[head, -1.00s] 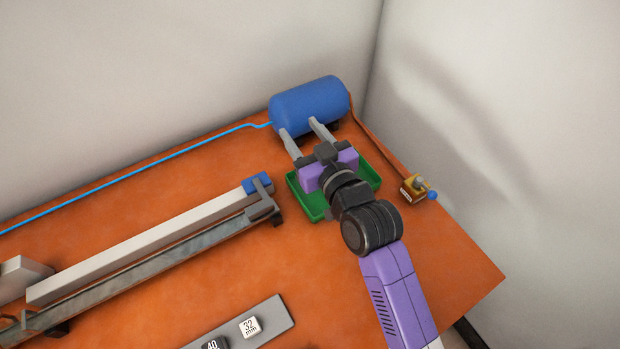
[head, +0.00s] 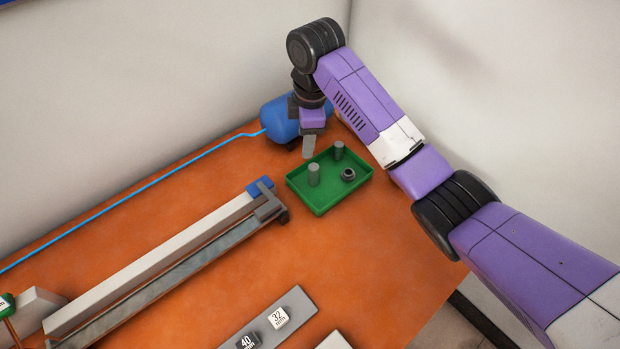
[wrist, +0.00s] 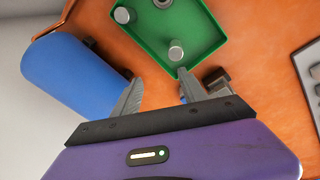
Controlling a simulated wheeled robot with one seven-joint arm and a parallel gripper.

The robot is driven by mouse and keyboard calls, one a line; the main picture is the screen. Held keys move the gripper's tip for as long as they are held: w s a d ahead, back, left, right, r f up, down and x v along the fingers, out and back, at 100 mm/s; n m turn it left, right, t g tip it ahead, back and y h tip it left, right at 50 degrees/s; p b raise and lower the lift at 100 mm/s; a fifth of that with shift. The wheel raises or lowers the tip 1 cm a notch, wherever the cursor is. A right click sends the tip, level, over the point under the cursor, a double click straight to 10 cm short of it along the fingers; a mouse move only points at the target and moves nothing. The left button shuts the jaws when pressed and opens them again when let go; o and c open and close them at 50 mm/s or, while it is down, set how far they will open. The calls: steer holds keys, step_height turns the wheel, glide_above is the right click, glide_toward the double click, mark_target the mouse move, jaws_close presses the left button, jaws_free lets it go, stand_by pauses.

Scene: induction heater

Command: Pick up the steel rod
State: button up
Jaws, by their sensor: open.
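A green tray (head: 322,211) holds two upright grey metal cylinders and a dark ring (head: 348,174). The left cylinder (head: 314,175) is near the tray's left side, and the other (head: 339,150) is near its back; I cannot tell which is the steel rod. My gripper (head: 309,150) points down just behind the tray's back-left edge, beside the blue tank. In the wrist view my gripper (wrist: 160,76) is open with nothing between its fingers. The left cylinder (wrist: 176,50) appears just beyond the right fingertip, and the back cylinder (wrist: 124,14) is farther up. One finger is hidden in the head view.
The blue tank (head: 280,118) stands close behind my gripper, against the wall side. A long rail (head: 170,262) runs left of the tray. A grey strip with marked blocks (head: 279,317) lies in front. The orange table is clear between the tray and the strip.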

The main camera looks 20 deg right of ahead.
mark_target(314, 166)
steer(key=s, duration=0.1)
steer(key=s+d+n+g, duration=0.1)
steer(key=s, duration=0.1)
steer(key=shift+f, duration=0.2)
steer(key=shift+s+f, duration=0.1)
steer(key=shift+f, duration=0.15)
steer(key=shift+w+f+p, duration=0.2)
steer(key=shift+f+p, duration=0.2)
steer(key=shift+f, duration=3.25)
steer(key=shift+c, duration=0.2)
jaws_close()
